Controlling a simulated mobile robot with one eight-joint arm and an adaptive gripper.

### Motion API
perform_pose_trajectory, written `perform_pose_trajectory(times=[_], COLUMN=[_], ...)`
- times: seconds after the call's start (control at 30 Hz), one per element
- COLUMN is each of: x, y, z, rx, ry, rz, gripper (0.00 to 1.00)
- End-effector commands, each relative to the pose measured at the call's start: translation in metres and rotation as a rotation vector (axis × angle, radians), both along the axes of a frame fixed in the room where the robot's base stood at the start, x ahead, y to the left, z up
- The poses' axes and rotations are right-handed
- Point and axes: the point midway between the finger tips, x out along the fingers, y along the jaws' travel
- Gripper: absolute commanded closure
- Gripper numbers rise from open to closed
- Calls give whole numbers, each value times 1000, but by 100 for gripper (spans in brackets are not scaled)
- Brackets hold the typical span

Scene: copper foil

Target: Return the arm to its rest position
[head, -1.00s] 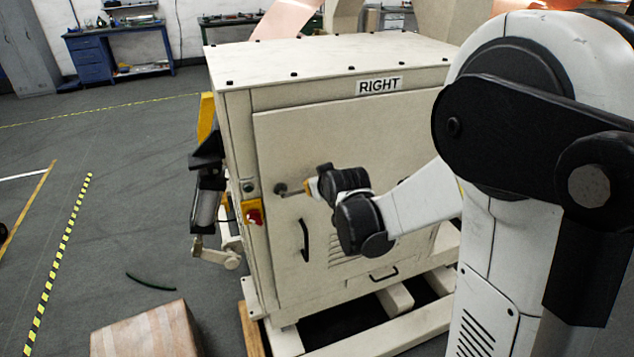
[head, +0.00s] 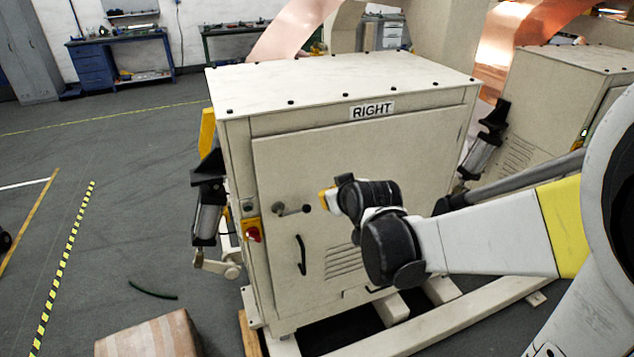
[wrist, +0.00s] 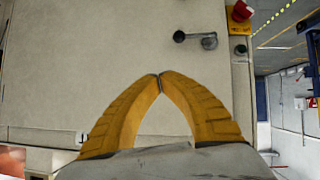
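My gripper (head: 326,200) is in front of the cabinet door, to the right of the door's lever handle (head: 292,209). In the wrist view its two yellow fingers (wrist: 160,78) meet at the tips, with nothing between them. The handle also shows in the wrist view (wrist: 194,39), apart from the fingers. My arm reaches in from the right of the head view. The cabinet (head: 420,140) is a cream box labelled RIGHT, and its door looks closed.
A red and yellow switch (head: 252,230) sits on the cabinet's left edge. A second cabinet (head: 560,100) and copper foil (head: 520,50) stand behind at right. A cardboard box (head: 150,338) lies at the front left. The floor at left is mostly clear.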

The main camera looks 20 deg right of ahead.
Motion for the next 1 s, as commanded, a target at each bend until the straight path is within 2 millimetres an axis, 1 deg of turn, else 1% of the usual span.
perform_pose_trajectory(times=[0.1,0.5,0.57,0.63,0.67,0.77,0.87,0.9,0.97,1.0], x=[-3,-3,-6,-14,-20,-48,-88,-105,-129,-145], y=[0,0,2,7,11,27,45,52,60,65], z=[2,2,2,2,2,2,-2,-4,-9,-13], rx=[0,1,3,12,18,48,79,93,109,119], ry=[0,0,4,20,30,79,147,174,215,240], rz=[0,1,1,4,5,8,9,7,3,-1], gripper=[100,100,100,100,100,100,100,100,100,100])
